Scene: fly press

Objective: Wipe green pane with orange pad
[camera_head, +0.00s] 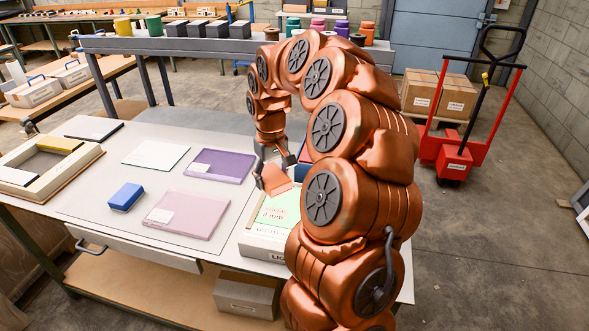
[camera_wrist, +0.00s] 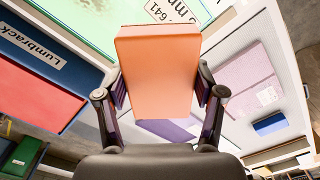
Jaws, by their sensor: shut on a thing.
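The orange pad (camera_head: 275,181) is held between the fingers of my gripper (camera_head: 277,163); in the wrist view the pad (camera_wrist: 155,65) fills the space between both fingers (camera_wrist: 161,92). The green pane (camera_head: 278,209) lies in a pale tray (camera_head: 262,245) at the table's right side, partly hidden by my arm. The pad is tilted at the pane's far edge, seemingly above it; I cannot tell whether they touch. In the wrist view the green pane (camera_wrist: 88,18) shows at the top, behind the pad, with a white label.
A purple pane (camera_head: 222,166), a pink pane (camera_head: 190,214) and a pale pane (camera_head: 156,154) lie on the table mat. A blue pad (camera_head: 126,196) sits beside the pink pane. A wooden tray (camera_head: 70,177) stands at left. Blue and red labelled things (camera_wrist: 45,60) are beside the green pane.

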